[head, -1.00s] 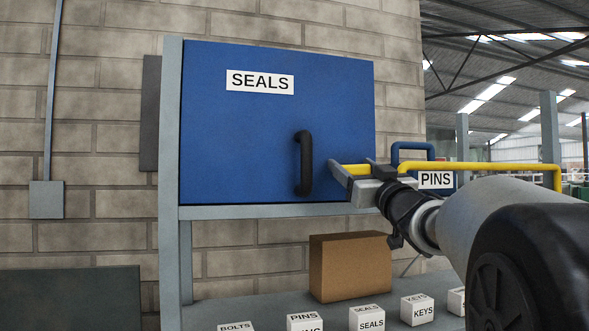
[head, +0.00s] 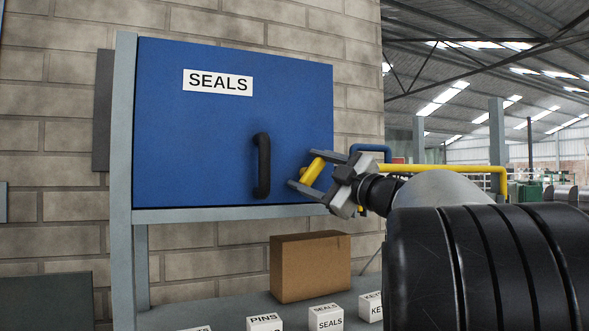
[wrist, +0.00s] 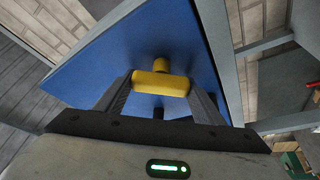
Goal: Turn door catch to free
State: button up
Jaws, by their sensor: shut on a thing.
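The blue door (head: 200,130) labelled SEALS looks shut in its grey frame and has a black handle (head: 263,165). The yellow door catch (head: 314,172) is at the door's right edge, its bar tilted in the head view. In the wrist view the catch (wrist: 160,84) is a yellow crossbar on a short stem, with the blue door behind it. My gripper (head: 304,171) is shut on the catch, one finger on each side of the bar. In the wrist view the fingers (wrist: 160,95) are at the bar's two ends.
A cardboard box (head: 310,267) stands on the grey shelf below the door, with several white labelled blocks (head: 326,318) in front. A brick wall is behind.

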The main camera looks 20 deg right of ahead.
jog(key=n+g, duration=0.1)
jog(key=n, duration=0.1)
jog(key=n+g+p, duration=0.1)
jog(key=n, duration=0.2)
jog(key=shift+y, duration=0.3)
jog(key=shift+f+n+g+p, duration=0.2)
jog(key=shift+n+g+p, duration=0.45)
jog(key=shift+n, duration=0.85)
jog(key=o, duration=1.1)
jog(key=shift+c, duration=0.2)
jog(key=b+v, duration=0.2)
jog(key=v, duration=1.5)
jog(key=shift+s, duration=0.3)
jog(key=shift+a+r, duration=0.1)
